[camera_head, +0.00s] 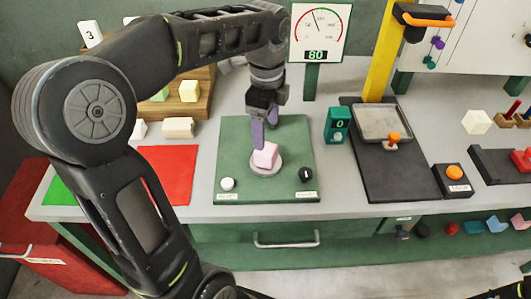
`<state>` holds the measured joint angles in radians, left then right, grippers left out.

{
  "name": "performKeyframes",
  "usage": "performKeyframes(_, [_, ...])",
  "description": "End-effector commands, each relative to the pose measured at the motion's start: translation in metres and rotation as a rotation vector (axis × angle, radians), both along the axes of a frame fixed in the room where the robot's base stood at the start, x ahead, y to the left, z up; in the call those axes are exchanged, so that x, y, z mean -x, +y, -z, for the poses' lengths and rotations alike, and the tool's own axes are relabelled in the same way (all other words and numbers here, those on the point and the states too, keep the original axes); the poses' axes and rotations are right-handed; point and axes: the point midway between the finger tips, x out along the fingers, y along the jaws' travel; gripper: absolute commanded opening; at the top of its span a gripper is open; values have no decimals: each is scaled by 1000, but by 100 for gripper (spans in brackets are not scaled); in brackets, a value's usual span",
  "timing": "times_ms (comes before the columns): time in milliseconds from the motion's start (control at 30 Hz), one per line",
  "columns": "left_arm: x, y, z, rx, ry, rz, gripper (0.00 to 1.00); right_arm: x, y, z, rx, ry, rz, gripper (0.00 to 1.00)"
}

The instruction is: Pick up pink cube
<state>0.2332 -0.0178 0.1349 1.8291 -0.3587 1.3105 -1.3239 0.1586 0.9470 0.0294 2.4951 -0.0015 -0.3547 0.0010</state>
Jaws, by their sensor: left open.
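The pink cube (266,155) rests on a round pale disc (260,171) on the green board (233,135), turned slightly askew. My left gripper (264,133) reaches down from above, just behind the cube. Its fingers are purple-tipped and open. One finger hangs at the cube's upper left, close to it; whether it touches I cannot tell. My right gripper is out of the picture.
A gauge sign reading 80 (318,33) stands behind the board. A white knob (228,184) and a black knob (306,174) sit at its front corners. On the right is a black press base (383,180) with a yellow post (381,50). Red and green mats lie left.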

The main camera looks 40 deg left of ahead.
Motion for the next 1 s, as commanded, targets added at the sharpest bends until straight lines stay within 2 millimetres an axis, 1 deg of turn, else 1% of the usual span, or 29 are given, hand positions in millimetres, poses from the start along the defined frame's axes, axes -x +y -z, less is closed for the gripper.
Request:
performKeyframes(300, [0,0,0,0,0,0,71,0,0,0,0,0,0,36])
performKeyframes(367, [0,0,4,0,1,0,71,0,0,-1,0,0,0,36])
performKeyframes(500, [0,0,18,0,2,0,71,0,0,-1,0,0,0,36])
performKeyframes(600, [0,0,26,0,2,-1,71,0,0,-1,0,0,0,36])
performKeyframes(867, [0,0,26,0,0,-1,71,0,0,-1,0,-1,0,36])
performKeyframes(1000, [1,0,34,0,3,-1,71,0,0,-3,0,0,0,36])
